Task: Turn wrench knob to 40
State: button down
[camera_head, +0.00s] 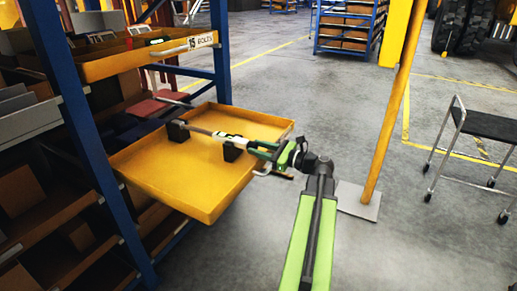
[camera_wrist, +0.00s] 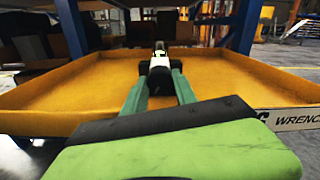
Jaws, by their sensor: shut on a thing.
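A long wrench (camera_head: 208,132) lies across two black supports (camera_head: 232,151) in a yellow tray (camera_head: 175,182) pulled out from the rack. It has a grey shaft, with green and white near its handle end. My gripper (camera_head: 272,153) is at the handle end, by the tray's right edge. In the wrist view, the green fingers of my gripper (camera_wrist: 160,83) are shut on the black knob end (camera_wrist: 160,69) of the wrench. The wrench runs straight away from me there. The knob's scale and its number cannot be read.
A higher yellow tray (camera_head: 150,57) labelled 15 BOLTS juts out above left. A blue rack post (camera_head: 82,140) stands at left. A yellow pole (camera_head: 388,110) on a grey base plate and a black-topped cart (camera_head: 488,124) stand at right. A WRENCH label (camera_wrist: 295,119) is on the lower tray's front.

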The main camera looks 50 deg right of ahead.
jog(key=c, duration=1)
grip_release()
jog(key=shift+s, duration=0.1)
jog(key=v, duration=1.7)
jog(key=shift+s, duration=0.15)
